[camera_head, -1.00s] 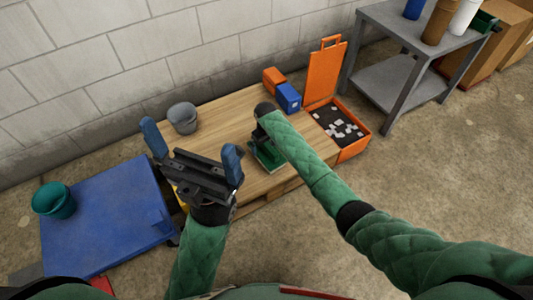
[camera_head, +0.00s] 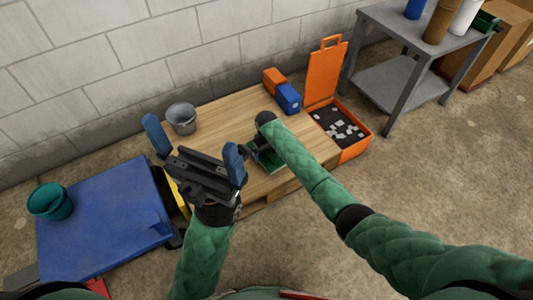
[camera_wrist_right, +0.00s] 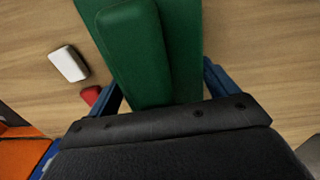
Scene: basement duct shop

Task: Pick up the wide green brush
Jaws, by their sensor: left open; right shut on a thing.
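The wide green brush (camera_head: 265,160) is over the wooden tabletop, partly hidden in the head view by my right arm and gripper. In the right wrist view the brush (camera_wrist_right: 185,45) is a broad green block with a raised green grip bar. My right gripper (camera_head: 262,140) is at the brush; its blue fingers (camera_wrist_right: 160,90) stand on either side and are shut on it. I cannot tell whether the brush touches the tabletop. My left gripper (camera_head: 195,150), with blue fingertips, is open and empty in front of the table's left part.
A white piece (camera_wrist_right: 68,63) and a red piece (camera_wrist_right: 91,95) lie near the brush. A blue platform (camera_head: 100,220) stands left, a grey shelf (camera_head: 400,75) right.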

